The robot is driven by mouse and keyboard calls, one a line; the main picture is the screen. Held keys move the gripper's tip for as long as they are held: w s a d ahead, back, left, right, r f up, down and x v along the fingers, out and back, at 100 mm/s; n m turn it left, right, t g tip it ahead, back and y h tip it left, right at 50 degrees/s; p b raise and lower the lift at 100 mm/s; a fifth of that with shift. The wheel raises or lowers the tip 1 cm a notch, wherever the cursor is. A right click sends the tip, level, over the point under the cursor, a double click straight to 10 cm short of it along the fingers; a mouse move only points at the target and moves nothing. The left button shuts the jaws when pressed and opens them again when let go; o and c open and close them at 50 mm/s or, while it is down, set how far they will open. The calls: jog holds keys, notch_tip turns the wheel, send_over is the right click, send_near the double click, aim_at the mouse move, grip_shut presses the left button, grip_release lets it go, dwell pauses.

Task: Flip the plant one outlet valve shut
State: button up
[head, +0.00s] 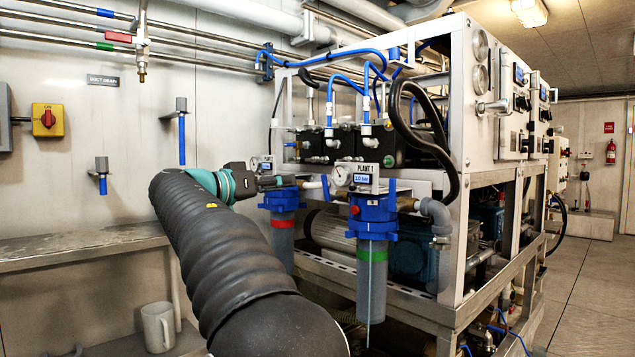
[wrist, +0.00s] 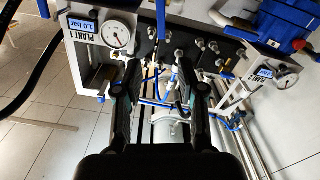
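The PLANT 1 filter unit (head: 372,228) has a blue head, a clear bowl with a green band, a round gauge (head: 341,175) and a PLANT 1 display. A blue lever (head: 325,188) stands upright left of the gauge, and another blue lever (head: 392,189) stands right of it. No label shows which is the outlet valve. My gripper (head: 280,182) is left of the left lever, apart from it as far as I can see. In the wrist view my gripper (wrist: 158,80) has its fingers spread with nothing held. The PLANT 1 gauge (wrist: 118,35) shows there above the left finger.
A second filter (head: 283,235) with a red band stands behind, close to my gripper. Blue hoses and a black hose (head: 425,140) run above. A steel frame (head: 450,250) is at the right. A grey mug (head: 158,326) sits on a low shelf. The right floor is clear.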

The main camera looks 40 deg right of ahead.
aim_at(323, 180)
jog(key=d, duration=0.4)
jog(key=w+d+p, duration=0.1)
jog(key=d, duration=0.8)
jog(key=shift+w+d+p, duration=0.15)
jog(key=shift+d+p, duration=0.15)
jog(key=shift+p, duration=0.05)
grip_shut()
